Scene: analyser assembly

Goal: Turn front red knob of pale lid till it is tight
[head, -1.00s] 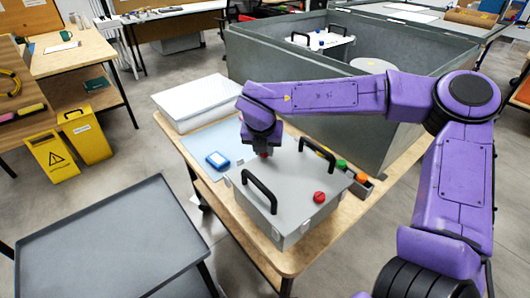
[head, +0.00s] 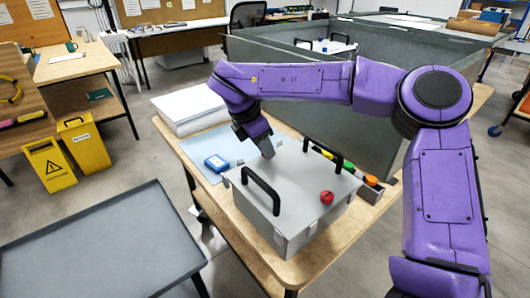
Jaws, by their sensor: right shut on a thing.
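The pale grey lid (head: 295,180) lies on a box on the wooden table, with two black handles. One red knob (head: 327,198) shows uncovered near the lid's right end. My right gripper (head: 267,153) points down at the far left part of the lid, its fingers shut at the lid's surface. The second red knob, which it grips there, is hidden by the fingers. I cannot see how tight either knob is. My left gripper is out of view.
A blue-and-white case (head: 216,163) lies on a pale blue mat (head: 197,150) left of the box. A white box (head: 190,108) stands behind it. Coloured knobs in a grey tray (head: 370,190) sit at the right. A large grey bin (head: 390,110) stands behind.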

